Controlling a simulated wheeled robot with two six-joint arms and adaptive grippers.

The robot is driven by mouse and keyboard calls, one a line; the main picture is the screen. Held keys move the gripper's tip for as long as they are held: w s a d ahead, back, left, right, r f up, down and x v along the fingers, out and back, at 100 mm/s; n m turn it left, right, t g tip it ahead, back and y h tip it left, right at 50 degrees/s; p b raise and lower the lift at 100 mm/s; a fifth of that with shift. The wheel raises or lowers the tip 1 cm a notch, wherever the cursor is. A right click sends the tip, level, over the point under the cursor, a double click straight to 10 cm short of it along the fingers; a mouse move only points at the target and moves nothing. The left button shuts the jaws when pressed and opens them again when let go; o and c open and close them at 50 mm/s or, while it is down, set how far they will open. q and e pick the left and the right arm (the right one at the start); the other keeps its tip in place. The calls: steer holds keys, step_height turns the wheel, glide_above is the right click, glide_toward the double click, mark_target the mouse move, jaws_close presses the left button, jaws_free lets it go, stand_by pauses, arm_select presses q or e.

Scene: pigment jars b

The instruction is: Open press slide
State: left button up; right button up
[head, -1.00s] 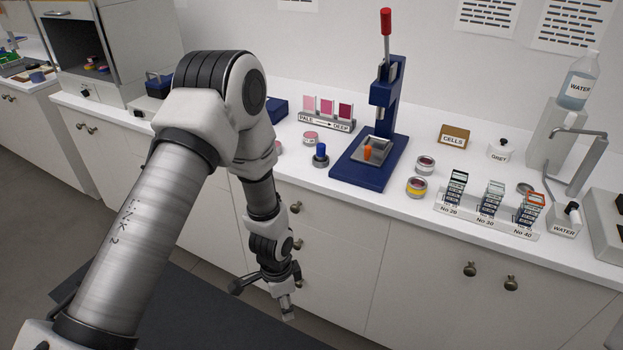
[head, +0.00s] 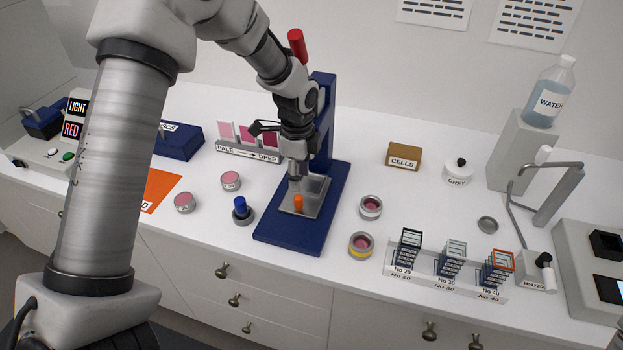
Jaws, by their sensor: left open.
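The blue press (head: 327,115) stands on the counter with a flat blue base (head: 285,236) and a red-handled lever (head: 297,46). A grey metal slide (head: 315,199) lies on the base, with an orange knob (head: 298,203) at its front. My left gripper (head: 296,180) is open and points down just behind and above the orange knob. I cannot tell whether it touches the slide. My left wrist hides the press ram and part of the column. My right gripper does not show.
A blue-topped tool (head: 241,209) and pink jars (head: 185,202) stand left of the press. A pale-to-deep sample stand (head: 248,152) is behind left. The counter in front of the jars is narrow.

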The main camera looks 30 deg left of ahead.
mark_target(298, 198)
arm_select(q)
steer(key=f, duration=0.2)
steer(key=s+f+p, duration=0.1)
steer(key=f, duration=0.1)
steer(key=shift+s+f, duration=0.15)
steer(key=shift+f, duration=0.25)
steer(key=shift+w+f+p, duration=0.15)
steer(key=shift+f+p, duration=0.05)
steer(key=shift+f, duration=0.4)
steer(key=shift+w+f+p, duration=0.15)
steer(key=shift+f+p, duration=0.05)
steer(key=shift+f, duration=0.35)
steer(key=shift+w+f, duration=0.15)
steer(key=shift+f, duration=0.05)
steer(key=shift+r, duration=0.1)
steer(key=shift+c, duration=0.4)
steer(key=shift+s, duration=0.25)
jaws_close()
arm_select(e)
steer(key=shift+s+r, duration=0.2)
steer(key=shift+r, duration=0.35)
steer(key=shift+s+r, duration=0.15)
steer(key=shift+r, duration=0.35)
